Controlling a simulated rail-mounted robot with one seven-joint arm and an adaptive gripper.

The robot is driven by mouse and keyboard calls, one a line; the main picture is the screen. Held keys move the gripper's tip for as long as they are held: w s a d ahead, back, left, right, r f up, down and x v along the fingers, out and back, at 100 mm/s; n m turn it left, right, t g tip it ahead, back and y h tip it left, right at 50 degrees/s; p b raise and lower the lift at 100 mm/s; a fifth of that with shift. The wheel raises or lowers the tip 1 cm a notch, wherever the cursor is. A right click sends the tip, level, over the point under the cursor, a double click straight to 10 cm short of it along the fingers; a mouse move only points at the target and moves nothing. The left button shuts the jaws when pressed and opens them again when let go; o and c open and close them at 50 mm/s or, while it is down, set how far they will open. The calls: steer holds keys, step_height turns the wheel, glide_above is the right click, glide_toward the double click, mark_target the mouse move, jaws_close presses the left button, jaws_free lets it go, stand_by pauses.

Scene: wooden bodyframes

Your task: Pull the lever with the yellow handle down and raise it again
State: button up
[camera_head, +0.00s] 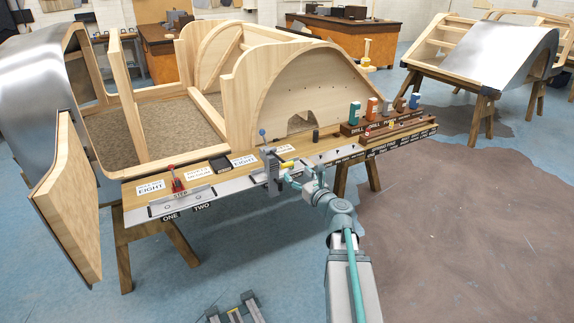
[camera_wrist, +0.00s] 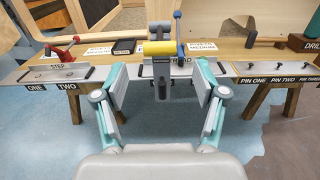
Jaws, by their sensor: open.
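The yellow handle (camera_wrist: 160,47) lies across the front of a grey lever press on the bench in the wrist view, ahead of my gripper and between its fingers as seen. In the head view the yellow handle (camera_head: 288,164) is small, beside the grey press body (camera_head: 271,170). My gripper (camera_wrist: 160,90) is open and empty, with its two fingers spread to either side of the press. In the head view my gripper (camera_head: 300,183) is just in front of the press; whether it touches anything cannot be told. A blue-knobbed rod (camera_wrist: 178,28) stands upright beside the handle.
A red clamp (camera_head: 177,180) stands left on the wooden bench (camera_head: 140,196). Metal plates with labels and small pins (camera_wrist: 278,66) lie to the right. Coloured drills (camera_head: 372,107) stand in a rack at the far right. A curved wooden frame (camera_head: 310,85) rises behind.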

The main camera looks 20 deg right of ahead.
mark_target(289, 166)
steer(key=w, duration=0.7)
steer(key=shift+w+a+p, duration=0.3)
steer(key=shift+w, duration=0.1)
jaws_close()
